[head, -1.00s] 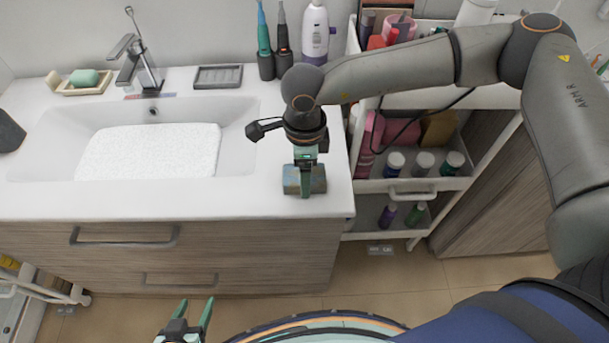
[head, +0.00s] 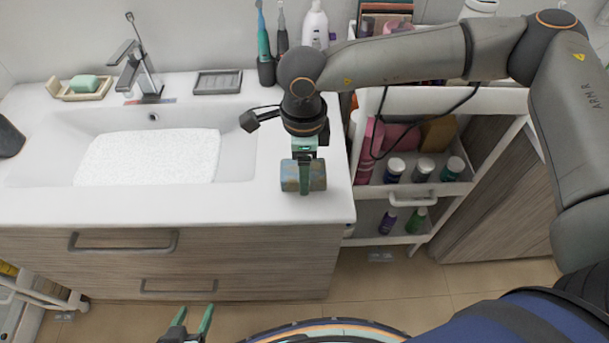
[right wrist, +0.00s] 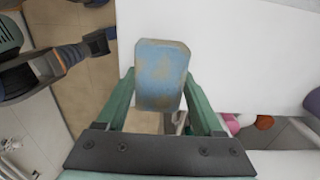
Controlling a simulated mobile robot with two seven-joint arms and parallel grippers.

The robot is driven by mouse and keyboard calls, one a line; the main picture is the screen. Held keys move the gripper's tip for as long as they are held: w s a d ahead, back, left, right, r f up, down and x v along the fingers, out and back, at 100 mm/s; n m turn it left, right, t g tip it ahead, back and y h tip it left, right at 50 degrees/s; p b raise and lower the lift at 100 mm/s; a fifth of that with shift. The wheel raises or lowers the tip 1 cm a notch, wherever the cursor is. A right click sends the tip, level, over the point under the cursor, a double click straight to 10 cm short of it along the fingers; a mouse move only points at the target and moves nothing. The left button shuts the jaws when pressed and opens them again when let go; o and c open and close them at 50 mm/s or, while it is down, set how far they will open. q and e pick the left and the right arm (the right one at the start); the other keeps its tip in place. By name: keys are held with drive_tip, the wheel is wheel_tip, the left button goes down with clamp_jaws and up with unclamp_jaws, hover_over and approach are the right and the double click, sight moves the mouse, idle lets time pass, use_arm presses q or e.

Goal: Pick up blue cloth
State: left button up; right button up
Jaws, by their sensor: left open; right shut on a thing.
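The right wrist view shows the cloth (right wrist: 160,72) between the two green fingers. It looks slightly above the counter, but the gap is hard to judge. My left gripper (head: 194,316) is at the bottom edge of the head view, open and empty, in front of the cabinet.
The sink basin (head: 238,165) holds a white speckled surface. A soap dish (head: 80,94), faucet (head: 150,80) and grey tray (head: 218,82) line the back. A white cart (head: 410,188) with bottles stands close on the right. The counter's front right is clear.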

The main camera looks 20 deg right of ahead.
drive_tip(key=s+a+r+b, duration=0.3)
drive_tip(key=s+a+r, duration=0.5)
drive_tip(key=s, duration=0.3)
drive_tip(key=shift+a+r, duration=0.15)
drive_tip(key=shift+r, duration=0.5)
drive_tip(key=shift+w, duration=0.15)
